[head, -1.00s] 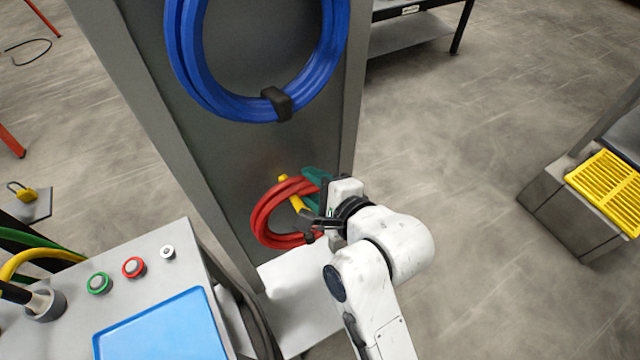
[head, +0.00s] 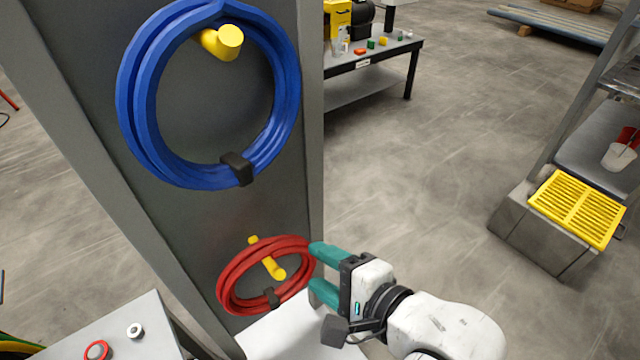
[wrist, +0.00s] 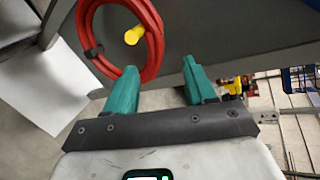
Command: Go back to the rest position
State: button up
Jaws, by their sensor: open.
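My gripper (head: 318,268) is open, with two green fingers spread apart and nothing between them. In the head view it is just right of a coiled red hose (head: 232,288). The red hose hangs on a yellow peg (head: 270,262) on a grey panel. In the wrist view, the red hose (wrist: 152,45) and the yellow peg tip (wrist: 135,35) show beyond the green fingers (wrist: 160,85), up and to the left. The upper fingertip looks close to the hose's right edge; I cannot tell whether it touches.
A coiled blue hose (head: 140,110) hangs above on the grey panel (head: 200,215). A control box with buttons (head: 135,330) is at lower left. A black table (head: 375,75) stands behind. A yellow grate (head: 578,208) is at right. The floor (head: 420,190) between is clear.

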jog(key=s+d+f+n+g+h, duration=0.3)
jog(key=s+d+f+n+h, duration=0.15)
jog(key=d+f, duration=0.5)
jog(key=s+d+f+n+g+h, duration=0.2)
jog(key=s+d+f+n+h, duration=0.15)
jog(key=s+d+f, duration=0.4)
jog(key=s+d+f+n+g+h, duration=0.1)
jog(key=s+d+f+n+g, duration=0.3)
jog(key=s+d, duration=0.3)
jog(key=shift+s+d+f+n, duration=0.2)
jog(key=shift+s+f+n, duration=0.4)
jog(key=shift+n, duration=0.2)
jog(key=shift+r, duration=0.1)
jog(key=shift+s+d, duration=0.15)
jog(key=shift+d, duration=0.15)
